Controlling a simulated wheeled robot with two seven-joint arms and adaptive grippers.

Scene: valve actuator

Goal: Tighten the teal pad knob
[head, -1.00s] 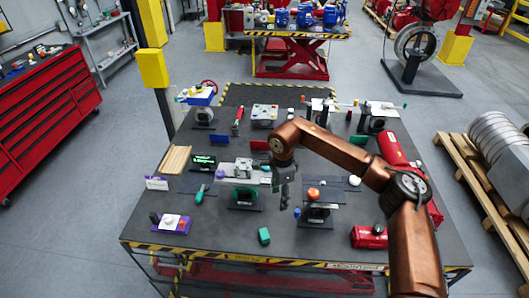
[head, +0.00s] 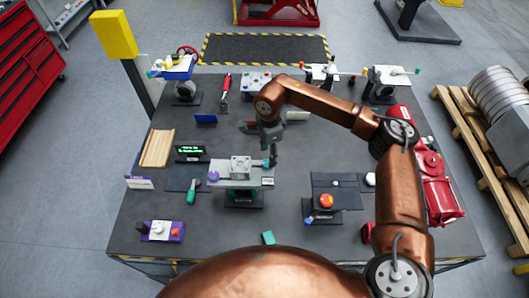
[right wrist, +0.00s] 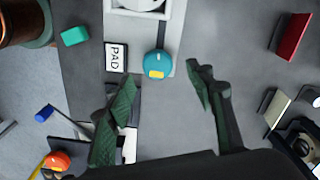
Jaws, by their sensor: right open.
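The teal pad knob (right wrist: 157,62) is round, with a yellow mark on its edge. In the right wrist view it sits on a light grey plate beside a white label reading PAD (right wrist: 116,57). My right gripper (right wrist: 160,74) is open, with its dark fingers spread to either side of the knob's near edge; I see no contact. In the head view, my right gripper (head: 270,151) points down at the right end of the valve fixture (head: 241,165) and partly hides the knob there. My left gripper is not in view.
A stand with an orange knob (head: 326,201) is to the right of the fixture. A teal block (head: 268,238) lies in front.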

